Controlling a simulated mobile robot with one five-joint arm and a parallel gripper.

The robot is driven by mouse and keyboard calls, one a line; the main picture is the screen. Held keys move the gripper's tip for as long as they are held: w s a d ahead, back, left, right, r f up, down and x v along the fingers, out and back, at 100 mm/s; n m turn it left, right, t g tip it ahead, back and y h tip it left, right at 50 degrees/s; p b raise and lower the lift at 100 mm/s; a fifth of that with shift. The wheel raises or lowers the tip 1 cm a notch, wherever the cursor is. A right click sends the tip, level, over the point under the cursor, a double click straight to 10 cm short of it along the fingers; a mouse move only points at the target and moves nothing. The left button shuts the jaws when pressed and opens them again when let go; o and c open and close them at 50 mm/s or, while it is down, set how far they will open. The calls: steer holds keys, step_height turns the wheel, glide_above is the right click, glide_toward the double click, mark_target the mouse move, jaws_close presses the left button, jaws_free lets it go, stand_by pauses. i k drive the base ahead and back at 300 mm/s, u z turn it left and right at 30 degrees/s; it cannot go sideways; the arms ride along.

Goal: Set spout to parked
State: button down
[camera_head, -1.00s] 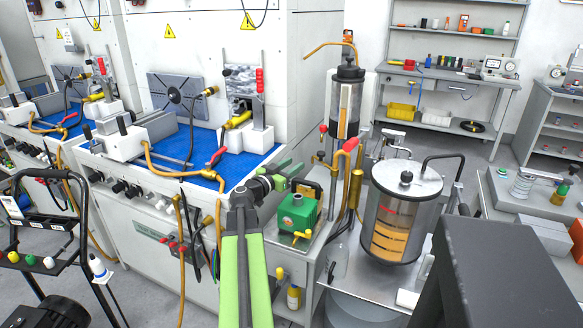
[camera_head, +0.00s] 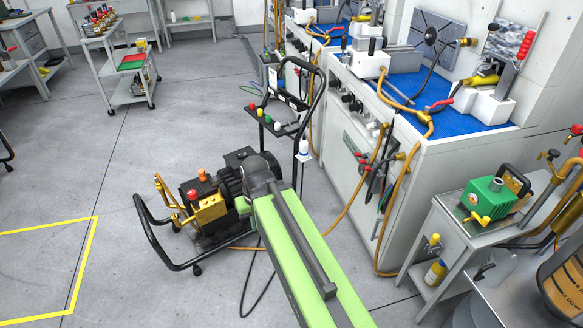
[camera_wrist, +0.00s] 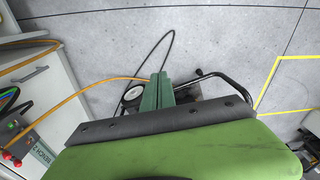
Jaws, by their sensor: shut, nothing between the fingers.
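No spout can be made out for certain in the current views. At the right edge of the head view, part of a tank with amber contents (camera_head: 566,285) and some brass pipes (camera_head: 572,190) show, cut off by the frame. My gripper (camera_wrist: 158,90) is shut and empty in the wrist view, pointing down over the floor and the wheeled pump cart. In the head view my green arm reaches down and left toward that cart, and the fingers are mostly hidden behind it.
The wheeled pump cart (camera_head: 207,207) with black handles stands below my arm. A white test bench (camera_head: 440,190) with blue top and hoses is to the right, beside a green box (camera_head: 489,199) on a small stand. Open grey floor (camera_head: 90,160) lies left, with yellow lines.

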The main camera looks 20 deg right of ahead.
mark_target(556, 180)
steer(key=u, duration=1)
steer(key=k, duration=1)
steer(key=z, duration=0.9)
steer(key=i, duration=1)
steer(key=z, duration=0.05)
